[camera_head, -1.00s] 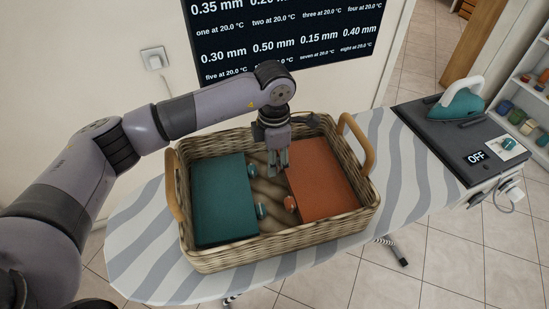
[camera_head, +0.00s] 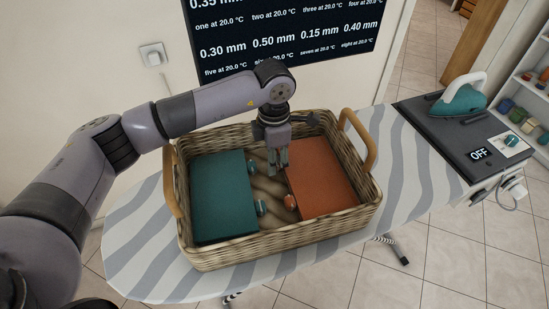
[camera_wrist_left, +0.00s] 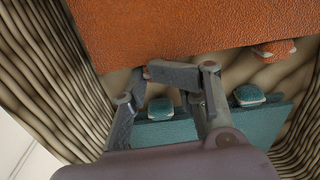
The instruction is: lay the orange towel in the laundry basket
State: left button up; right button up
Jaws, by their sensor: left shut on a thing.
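The orange towel (camera_head: 322,178) is a flat folded slab inside the right half of the wicker laundry basket (camera_head: 285,250). It looks level; I cannot tell whether it rests fully on the basket floor. One small orange tab (camera_head: 290,202) sticks out from its left edge. My left gripper (camera_head: 277,168) is down in the basket at that edge, farther back, shut on the towel's other tab, mostly hidden by the fingers. The left wrist view shows the towel (camera_wrist_left: 200,25) beyond the fingers (camera_wrist_left: 165,78). My right gripper is not in view.
A teal folded towel (camera_head: 222,200) with two tabs lies in the basket's left half, with a narrow gap between the towels. The basket has upright wooden handles and stands on a striped ironing board (camera_head: 140,245). A teal iron (camera_head: 462,98) stands on a dark panel at right.

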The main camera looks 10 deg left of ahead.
pick_arm(q)
jog(key=shift+f+b, duration=0.3)
jog(key=shift+b, duration=0.05)
dwell(0.3)
jog(key=o, duration=1.4)
jog(key=shift+r+p, duration=5.2)
jog(key=shift+r, duration=5.85)
jog(key=shift+r, duration=0.1)
